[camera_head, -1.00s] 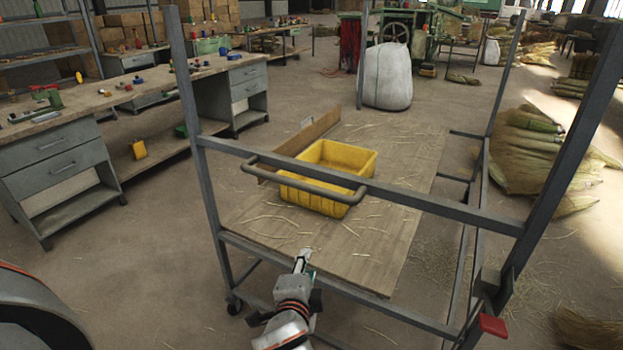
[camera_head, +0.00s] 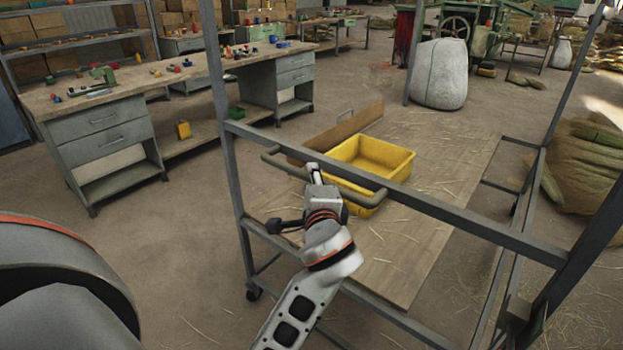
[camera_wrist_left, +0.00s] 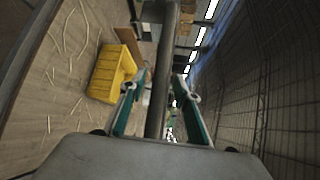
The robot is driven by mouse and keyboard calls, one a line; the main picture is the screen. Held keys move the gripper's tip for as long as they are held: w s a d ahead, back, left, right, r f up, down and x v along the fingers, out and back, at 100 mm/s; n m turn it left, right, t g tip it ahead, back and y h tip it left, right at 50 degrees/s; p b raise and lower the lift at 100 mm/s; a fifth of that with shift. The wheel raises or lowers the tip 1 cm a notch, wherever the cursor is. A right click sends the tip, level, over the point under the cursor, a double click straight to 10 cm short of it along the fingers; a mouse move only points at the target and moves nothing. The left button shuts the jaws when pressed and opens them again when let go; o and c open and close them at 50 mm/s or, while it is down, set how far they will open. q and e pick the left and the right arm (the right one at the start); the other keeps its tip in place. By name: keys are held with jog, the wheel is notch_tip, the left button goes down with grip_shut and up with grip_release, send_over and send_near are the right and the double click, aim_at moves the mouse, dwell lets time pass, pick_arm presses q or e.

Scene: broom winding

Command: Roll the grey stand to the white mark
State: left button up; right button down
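The grey stand (camera_head: 420,208) is a tall metal frame on castors with a wooden shelf (camera_head: 405,262). Its grey handle bar (camera_head: 354,188) sticks out on the near side. My left gripper (camera_head: 313,172) is at this handle, its fingers reaching over it. In the left wrist view the handle bar (camera_wrist_left: 160,75) runs between the two spread fingers of the left gripper (camera_wrist_left: 160,95), with gaps visible at the sides. A yellow bin (camera_head: 370,160) stands on the shelf and also shows in the left wrist view (camera_wrist_left: 112,72). My right gripper and the white mark are not in view.
A workbench (camera_head: 104,135) with drawers and small tools stands to the left, with open floor between it and the stand. A white sack (camera_head: 438,75) stands behind the stand. Broom straw bundles (camera_head: 592,165) lie to the right.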

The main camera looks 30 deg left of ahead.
pick_arm(q)
jog(key=shift+x, duration=0.85)
grip_shut()
